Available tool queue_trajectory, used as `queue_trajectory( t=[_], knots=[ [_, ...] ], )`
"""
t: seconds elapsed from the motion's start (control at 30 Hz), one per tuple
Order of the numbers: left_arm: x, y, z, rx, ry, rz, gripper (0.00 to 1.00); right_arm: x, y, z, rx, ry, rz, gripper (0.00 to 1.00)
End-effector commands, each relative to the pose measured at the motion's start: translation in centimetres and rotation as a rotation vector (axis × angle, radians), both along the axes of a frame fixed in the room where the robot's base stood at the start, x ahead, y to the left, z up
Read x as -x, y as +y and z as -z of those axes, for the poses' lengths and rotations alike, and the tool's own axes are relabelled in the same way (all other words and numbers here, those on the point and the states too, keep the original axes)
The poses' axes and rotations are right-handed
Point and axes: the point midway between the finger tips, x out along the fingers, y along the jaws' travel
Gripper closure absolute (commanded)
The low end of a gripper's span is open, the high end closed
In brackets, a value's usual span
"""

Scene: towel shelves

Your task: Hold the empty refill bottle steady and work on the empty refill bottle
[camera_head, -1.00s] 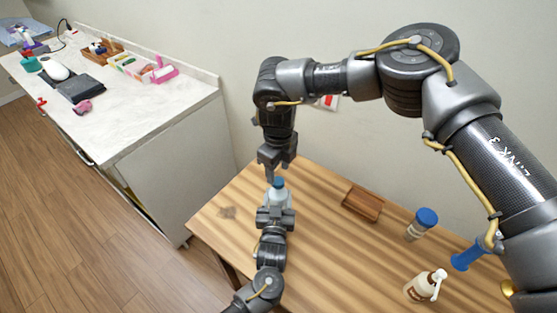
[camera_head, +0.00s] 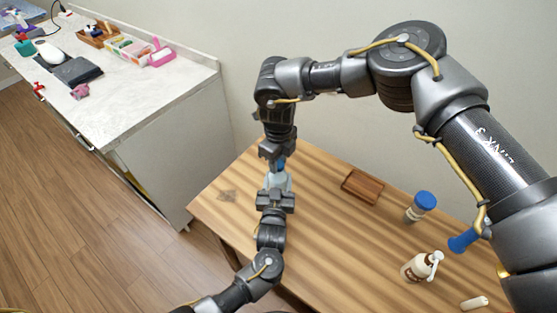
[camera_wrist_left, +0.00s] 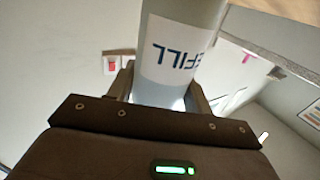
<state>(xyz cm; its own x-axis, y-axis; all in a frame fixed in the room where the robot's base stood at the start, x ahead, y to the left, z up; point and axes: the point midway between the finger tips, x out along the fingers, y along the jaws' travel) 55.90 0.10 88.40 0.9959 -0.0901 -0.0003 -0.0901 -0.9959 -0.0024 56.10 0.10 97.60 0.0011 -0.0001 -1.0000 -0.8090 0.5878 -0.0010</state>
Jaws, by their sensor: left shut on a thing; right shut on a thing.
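The refill bottle (camera_head: 278,181) is pale with a blue cap (camera_head: 281,164) and stands near the left end of the wooden table. My left gripper (camera_head: 276,190) is shut on its body from the near side. The left wrist view shows the clear bottle (camera_wrist_left: 180,50) between the fingers (camera_wrist_left: 164,92), with a "REFILL" label upside down in the picture. My right gripper (camera_head: 279,158) points down from above and is shut on the blue cap, which its fingers partly hide.
On the table (camera_head: 330,235) are a wooden tray (camera_head: 362,187), a blue-lidded jar (camera_head: 420,207), a blue funnel-like thing (camera_head: 462,241), a pump bottle (camera_head: 414,268) and a small pale cylinder (camera_head: 474,303). A cluttered white counter (camera_head: 140,95) stands at left.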

Motion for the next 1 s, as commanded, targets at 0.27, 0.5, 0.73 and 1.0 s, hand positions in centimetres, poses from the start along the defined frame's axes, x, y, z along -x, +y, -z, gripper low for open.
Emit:
queue_trajectory(
  t=[0.27, 0.5, 0.73, 1.0],
  knots=[
    [0.01, 0.0, 0.02, 0.0, 0.0, 0.0, 1.0, 0.03, 0.06, 0.06, -0.003, 0.002, 0.191, 0.96],
    [0.01, -0.01, 0.02, 0.0, 0.0, 0.0, 1.0, 0.07, 0.07, 0.13, -0.004, 0.006, 0.884, 0.96],
    [0.01, -0.02, 0.02, 0.0, 0.001, 0.0, 1.0, 0.1, 0.07, 0.15, -0.002, 0.006, 1.472, 0.96],
    [0.01, -0.01, 0.03, 0.0, 0.001, 0.0, 1.0, 0.04, 0.06, 0.08, -0.003, 0.003, 1.566, 0.62]
  ],
)
